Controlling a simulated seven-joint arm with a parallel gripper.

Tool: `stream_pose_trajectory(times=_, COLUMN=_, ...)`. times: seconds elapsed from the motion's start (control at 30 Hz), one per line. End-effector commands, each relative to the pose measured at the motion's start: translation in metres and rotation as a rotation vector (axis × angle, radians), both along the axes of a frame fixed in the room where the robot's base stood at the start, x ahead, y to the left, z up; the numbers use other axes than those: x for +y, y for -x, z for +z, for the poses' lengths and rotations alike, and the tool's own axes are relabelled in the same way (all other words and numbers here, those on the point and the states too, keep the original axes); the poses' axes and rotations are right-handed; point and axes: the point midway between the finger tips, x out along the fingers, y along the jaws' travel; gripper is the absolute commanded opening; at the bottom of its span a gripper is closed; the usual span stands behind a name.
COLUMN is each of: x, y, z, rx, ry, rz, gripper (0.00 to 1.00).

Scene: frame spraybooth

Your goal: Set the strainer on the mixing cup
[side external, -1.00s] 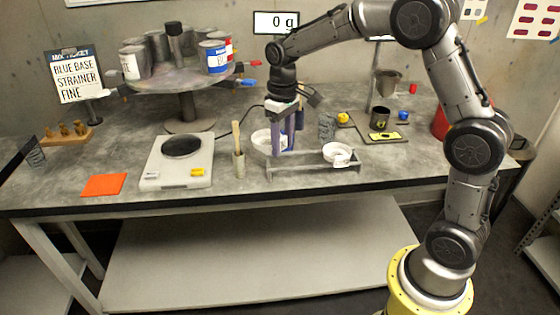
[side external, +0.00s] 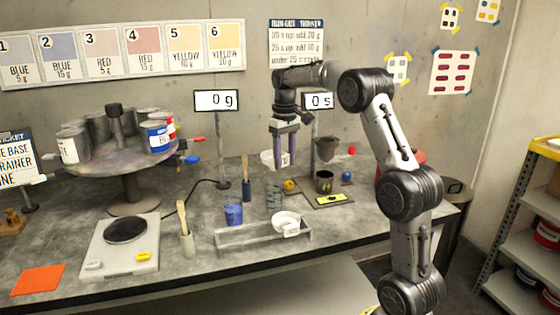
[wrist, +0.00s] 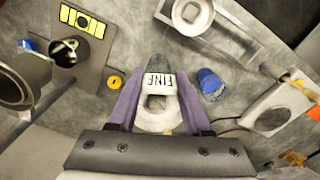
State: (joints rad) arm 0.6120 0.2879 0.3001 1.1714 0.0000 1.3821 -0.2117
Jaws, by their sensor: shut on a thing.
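My gripper (side external: 285,166) is shut on a white-rimmed strainer (side external: 268,158), held above the bench. In the wrist view, the strainer (wrist: 158,104) sits between my purple fingers (wrist: 157,108), and its white tab reads FINE. A dark open cup (side external: 324,183) stands on a board to the right of my gripper. The pictures do not settle which is the mixing cup. The held strainer is apart from both cups.
A second white strainer (side external: 286,220) sits in the low rack (side external: 250,238). An orange sheet (side external: 38,280) lies front left.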

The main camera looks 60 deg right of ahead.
Motion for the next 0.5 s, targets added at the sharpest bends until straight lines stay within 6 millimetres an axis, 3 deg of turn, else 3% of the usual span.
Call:
stream_pose_trajectory(times=0.23, x=0.001, y=0.000, z=-0.003, rx=0.001, ry=0.000, rz=0.001, gripper=0.00)
stream_pose_trajectory(times=0.5, x=0.001, y=0.001, z=-0.020, rx=0.001, ry=-0.001, rz=0.001, gripper=0.00)
